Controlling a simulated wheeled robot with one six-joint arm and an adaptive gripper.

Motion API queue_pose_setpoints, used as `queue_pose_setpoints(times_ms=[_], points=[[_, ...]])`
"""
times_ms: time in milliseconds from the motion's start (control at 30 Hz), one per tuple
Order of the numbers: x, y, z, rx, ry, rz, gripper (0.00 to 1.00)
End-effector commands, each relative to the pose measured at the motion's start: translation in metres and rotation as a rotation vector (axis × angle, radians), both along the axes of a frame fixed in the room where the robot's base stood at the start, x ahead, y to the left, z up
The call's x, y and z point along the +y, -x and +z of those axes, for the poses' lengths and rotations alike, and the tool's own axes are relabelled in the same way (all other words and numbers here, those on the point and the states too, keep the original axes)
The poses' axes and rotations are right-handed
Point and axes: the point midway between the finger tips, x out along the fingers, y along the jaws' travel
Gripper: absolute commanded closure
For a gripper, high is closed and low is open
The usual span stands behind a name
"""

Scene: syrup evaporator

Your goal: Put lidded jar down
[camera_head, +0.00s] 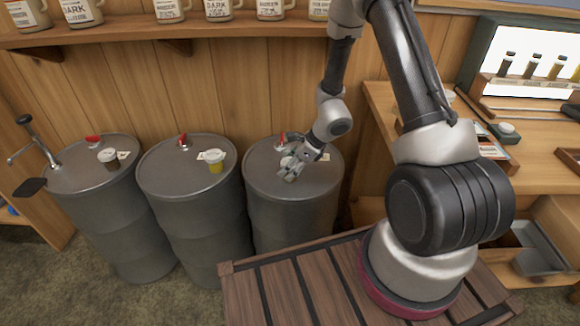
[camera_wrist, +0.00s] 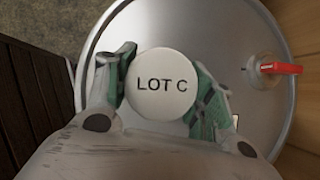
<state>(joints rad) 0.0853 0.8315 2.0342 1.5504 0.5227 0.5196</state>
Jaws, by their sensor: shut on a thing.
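One finger is on each side of the jar. The jar is over the top of a grey drum (camera_wrist: 235,30), and I cannot tell whether it touches the top. In the head view my gripper (camera_head: 291,172) is over the rightmost drum (camera_head: 290,212), and the jar is not clearly visible there. A red-handled tap (camera_wrist: 280,68) stands on this drum's top, to the right of the jar in the wrist view.
The left drum (camera_head: 107,227) bears a dark white-lidded jar (camera_head: 108,158). A shelf with several mugs (camera_head: 168,30) runs above. A wooden bench (camera_head: 388,100) with sample bottles stands right.

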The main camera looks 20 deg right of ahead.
Motion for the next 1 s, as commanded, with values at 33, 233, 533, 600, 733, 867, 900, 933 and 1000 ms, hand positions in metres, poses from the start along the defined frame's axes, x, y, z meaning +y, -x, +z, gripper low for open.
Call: queue_pose_setpoints(times_ms=[33,233,533,600,733,867,900,933,1000], points=[[0.000,0.000,0.000,-0.001,0.000,-0.001,0.76],[0.000,0.000,0.000,0.000,-0.001,0.000,0.76],[0.000,0.000,-0.002,0.000,0.000,0.000,0.25],[0.000,0.000,-0.002,0.000,0.000,0.000,0.25],[0.000,0.000,-0.002,0.000,0.000,0.000,0.25],[-0.003,0.001,0.005,-0.002,0.000,0.001,0.25],[-0.005,0.002,0.010,-0.002,0.000,-0.001,0.25],[-0.008,0.003,0.014,-0.004,0.000,-0.001,0.25],[-0.015,0.007,0.026,-0.004,0.000,-0.002,0.25]])
